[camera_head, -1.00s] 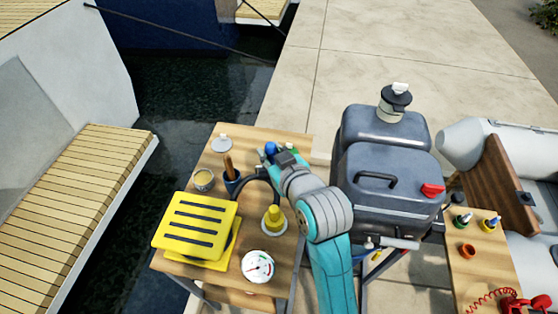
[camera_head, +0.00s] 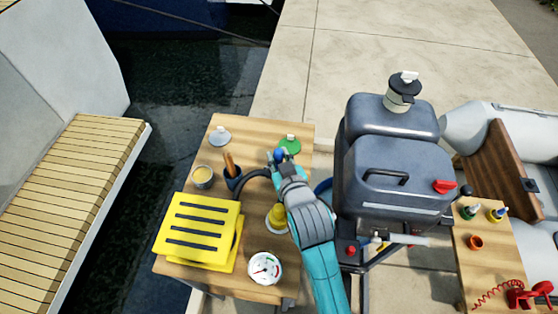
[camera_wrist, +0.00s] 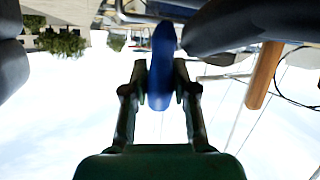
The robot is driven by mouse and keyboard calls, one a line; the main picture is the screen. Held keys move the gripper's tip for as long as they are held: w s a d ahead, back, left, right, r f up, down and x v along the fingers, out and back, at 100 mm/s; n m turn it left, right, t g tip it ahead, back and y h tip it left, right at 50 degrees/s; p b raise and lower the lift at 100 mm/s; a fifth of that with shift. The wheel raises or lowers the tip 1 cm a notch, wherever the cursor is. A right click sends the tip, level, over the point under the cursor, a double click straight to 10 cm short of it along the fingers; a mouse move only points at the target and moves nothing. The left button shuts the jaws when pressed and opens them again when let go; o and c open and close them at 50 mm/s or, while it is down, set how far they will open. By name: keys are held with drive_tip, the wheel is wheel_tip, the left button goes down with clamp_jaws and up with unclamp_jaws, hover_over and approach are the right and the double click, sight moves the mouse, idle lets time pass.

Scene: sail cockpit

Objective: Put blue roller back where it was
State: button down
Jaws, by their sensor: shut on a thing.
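The blue roller (camera_wrist: 161,65) is held between the two fingers of my gripper (camera_wrist: 160,85) in the wrist view. In the head view, my gripper (camera_head: 283,168) is over the right side of the wooden table, and a small part of the blue roller (camera_head: 279,155) shows at its tip. The roller's lower part is hidden there, so I cannot tell whether it touches the table. A green disc with a pale knob (camera_head: 290,145) lies just beyond the gripper, to its right.
A large grey tank (camera_head: 395,175) stands close on the right.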

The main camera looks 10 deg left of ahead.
drive_tip(key=shift+f, duration=0.85)
drive_tip(key=shift+f, duration=0.1)
drive_tip(key=c, duration=0.9)
unclamp_jaws()
drive_tip(key=shift+s+d, duration=0.1)
drive_tip(key=shift+s, duration=0.1)
drive_tip(key=v, duration=1.1)
drive_tip(key=shift+s+d+r, duration=0.1)
drive_tip(key=shift+s+r, duration=0.1)
drive_tip(key=shift+s, duration=0.05)
drive_tip(key=shift+s+f, duration=0.1)
